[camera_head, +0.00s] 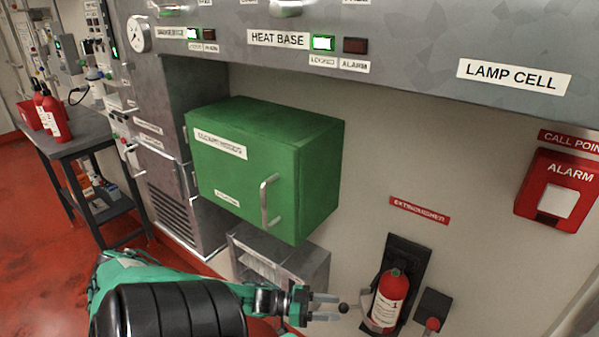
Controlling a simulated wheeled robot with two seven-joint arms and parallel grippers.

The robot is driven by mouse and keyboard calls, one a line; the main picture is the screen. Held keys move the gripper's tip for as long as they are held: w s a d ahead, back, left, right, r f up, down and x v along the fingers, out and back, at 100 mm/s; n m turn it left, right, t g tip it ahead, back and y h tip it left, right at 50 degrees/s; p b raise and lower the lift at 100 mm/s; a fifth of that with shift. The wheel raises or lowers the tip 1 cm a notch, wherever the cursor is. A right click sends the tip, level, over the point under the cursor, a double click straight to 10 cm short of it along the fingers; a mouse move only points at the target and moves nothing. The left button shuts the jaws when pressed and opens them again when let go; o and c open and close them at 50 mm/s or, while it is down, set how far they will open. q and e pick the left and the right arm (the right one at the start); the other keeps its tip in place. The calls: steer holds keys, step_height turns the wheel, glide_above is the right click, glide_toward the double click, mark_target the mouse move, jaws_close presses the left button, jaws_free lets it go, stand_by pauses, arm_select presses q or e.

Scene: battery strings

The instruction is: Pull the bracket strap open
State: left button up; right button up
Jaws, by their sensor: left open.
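A red fire extinguisher (391,297) stands upright against a black wall bracket (408,252) at the lower right. A pale strap (372,325) shows at its left side, low on the body. A small dark ball-shaped knob (343,308) sits just left of the extinguisher; its link to the strap is hard to see. My left gripper (332,307) comes in from the left with its jaws open, one finger above the other. Its fingertips are at the knob's left side; whether they touch it, I cannot tell. My right gripper is not in view.
A green cabinet (320,165) with a metal handle juts out above my left gripper. A grey metal box (305,262) is behind it. A black box with a red knob (432,325) is right of the extinguisher. A red alarm call point (535,190) is at far right.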

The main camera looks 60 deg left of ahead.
arm_select(q)
steer(key=v, duration=1)
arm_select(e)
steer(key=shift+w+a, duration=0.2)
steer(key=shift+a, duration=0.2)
arm_select(q)
steer(key=shift+c, duration=0.2)
